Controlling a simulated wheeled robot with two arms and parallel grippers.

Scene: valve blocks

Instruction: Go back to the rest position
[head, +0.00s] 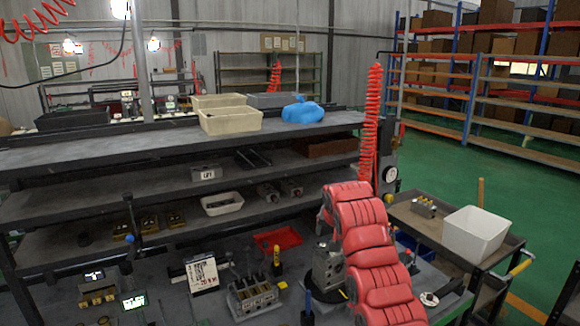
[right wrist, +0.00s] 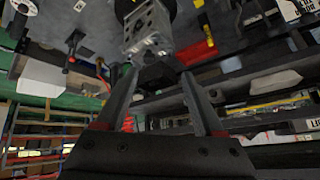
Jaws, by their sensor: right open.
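My right arm, in red padded covers, rises from the lower right of the head view and bends over at the top. Its gripper is mostly hidden behind the arm there. In the right wrist view the right gripper (right wrist: 158,74) has its two dark fingers spread apart, with nothing held between them. A grey metal valve block (head: 328,266) stands on a round dark base on the bench, just left of the arm. It also shows beyond the fingertips in the right wrist view (right wrist: 148,28), apart from them. My left gripper is not in view.
A multi-part metal block (head: 254,297), a red tray (head: 278,239) and a printed sign (head: 203,275) are on the bench. Shelves behind hold a beige bin (head: 231,120) and blue item (head: 302,112). A cart at right carries a white bin (head: 476,233). Green floor beyond is clear.

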